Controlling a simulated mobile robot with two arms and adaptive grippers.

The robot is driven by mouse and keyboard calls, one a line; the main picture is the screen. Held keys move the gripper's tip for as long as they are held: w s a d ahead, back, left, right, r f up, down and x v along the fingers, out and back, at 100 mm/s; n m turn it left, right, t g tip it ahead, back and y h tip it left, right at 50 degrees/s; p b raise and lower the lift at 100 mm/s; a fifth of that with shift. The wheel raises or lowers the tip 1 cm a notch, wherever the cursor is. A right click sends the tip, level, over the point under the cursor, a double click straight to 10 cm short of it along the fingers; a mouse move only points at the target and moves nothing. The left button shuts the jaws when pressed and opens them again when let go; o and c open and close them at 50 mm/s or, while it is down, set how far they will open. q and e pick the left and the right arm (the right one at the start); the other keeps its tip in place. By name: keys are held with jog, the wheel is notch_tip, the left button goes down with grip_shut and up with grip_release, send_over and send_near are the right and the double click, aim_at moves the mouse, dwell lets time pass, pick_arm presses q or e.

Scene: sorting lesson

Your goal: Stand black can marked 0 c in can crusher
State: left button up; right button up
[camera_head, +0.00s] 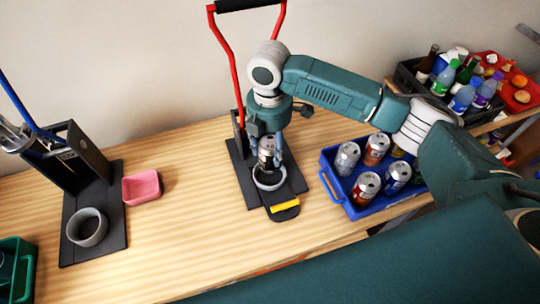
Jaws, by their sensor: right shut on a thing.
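My right gripper (268,158) is shut on a dark can (267,147) and points straight down. The can is upright, over or inside the pale ring of the can crusher (290,213). The crusher has a black base, a yellow strip at its front and a raised red handle with a black grip. I cannot tell whether the can's bottom touches the base. The can's 0 c mark is too small to read. My left gripper is not in view.
A blue crate (357,208) with several cans stands right of the crusher. Left are a blue-handled press (112,232), a pink dish (142,187) and a green crate (20,285). A black crate of bottles (409,81) and a red tray (522,101) stand back right. Table between presses is mostly clear.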

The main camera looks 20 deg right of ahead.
aim_at(270, 160)
jog(key=shift+f+p, duration=0.4)
jog(key=shift+f, duration=2.3)
jog(key=shift+f, duration=0.25)
jog(key=o, duration=0.8)
jog(key=shift+o, duration=0.2)
jog(key=shift+r, duration=0.1)
notch_tip(270, 160, up, 12)
jog(key=b, duration=0.3)
jog(key=shift+r, duration=0.2)
jog(key=shift+a, duration=0.1)
